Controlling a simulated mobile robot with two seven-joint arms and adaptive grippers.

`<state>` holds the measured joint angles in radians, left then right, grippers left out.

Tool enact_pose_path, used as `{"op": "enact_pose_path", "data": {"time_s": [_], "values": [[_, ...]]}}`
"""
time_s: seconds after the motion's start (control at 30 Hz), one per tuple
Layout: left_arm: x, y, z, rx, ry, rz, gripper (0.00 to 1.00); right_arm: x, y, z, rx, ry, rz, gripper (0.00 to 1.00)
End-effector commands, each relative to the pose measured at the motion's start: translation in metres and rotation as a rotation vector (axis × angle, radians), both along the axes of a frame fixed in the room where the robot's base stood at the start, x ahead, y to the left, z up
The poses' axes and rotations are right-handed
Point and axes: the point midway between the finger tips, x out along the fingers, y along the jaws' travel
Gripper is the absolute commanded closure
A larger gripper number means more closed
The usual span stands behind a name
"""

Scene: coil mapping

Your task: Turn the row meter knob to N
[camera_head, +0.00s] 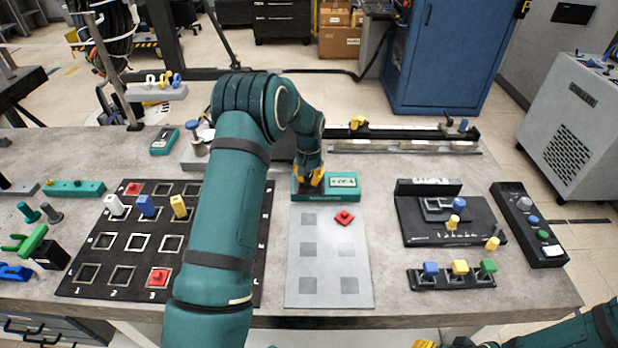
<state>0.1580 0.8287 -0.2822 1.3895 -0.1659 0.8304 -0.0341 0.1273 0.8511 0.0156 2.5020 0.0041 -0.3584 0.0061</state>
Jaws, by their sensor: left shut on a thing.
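A teal meter box (325,194) with a small white display sits at the middle of the table, behind a grey plate. The characters on the display are too small to read surely. My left gripper (309,182), with yellow fingers, points down onto the left part of this box and is shut on the knob there. The fingers hide the knob and its pointer, so its setting cannot be seen. My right gripper (425,344) shows only as a yellow bit at the bottom edge; its jaws cannot be made out.
The grey plate (328,280) has dark squares and a red piece (344,217). A black grid board (118,275) with colored pieces lies left, partly behind my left arm. Another teal box (164,141) stands behind it. Black fixtures (440,234) and a button panel (530,215) are right.

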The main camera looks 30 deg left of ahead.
Motion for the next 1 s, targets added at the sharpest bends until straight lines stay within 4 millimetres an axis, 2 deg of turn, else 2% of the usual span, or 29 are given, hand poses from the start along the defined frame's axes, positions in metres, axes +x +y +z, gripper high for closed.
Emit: {"op": "enact_pose_path", "data": {"time_s": [0.27, 0.3, 0.37, 0.4, 0.77, 0.87, 1.0], "values": [[-0.002, -0.001, -0.002, -0.002, 0.007, 0.0, 1.0, 0.0, 0.0, 0.0, 0.0, 0.0, 0.0, 0.5], [-0.002, -0.001, -0.002, -0.002, 0.007, 0.0, 0.83, 0.0, 0.0, 0.0, 0.0, 0.0, 0.0, 0.5], [-0.002, -0.001, -0.002, -0.002, 0.006, 0.0, 0.62, 0.0, 0.0, 0.0, 0.0, 0.0, 0.0, 0.5], [-0.001, -0.001, -0.002, -0.002, 0.006, 0.0, 0.58, 0.0, 0.0, 0.0, 0.0, 0.0, 0.0, 0.5], [0.0, 0.0, 0.003, 0.0, 0.001, 0.001, 0.58, 0.0, 0.0, 0.0, 0.0, -0.001, 0.0, 0.5], [0.001, 0.0, 0.015, 0.0, -0.002, 0.001, 0.58, 0.0, 0.0, 0.0, 0.0, 0.0, 0.0, 0.5], [0.0, 0.0, 0.041, 0.001, -0.003, 0.001, 0.58, 0.0, 0.0, 0.0, 0.0, 0.0, 0.0, 0.5]]}}
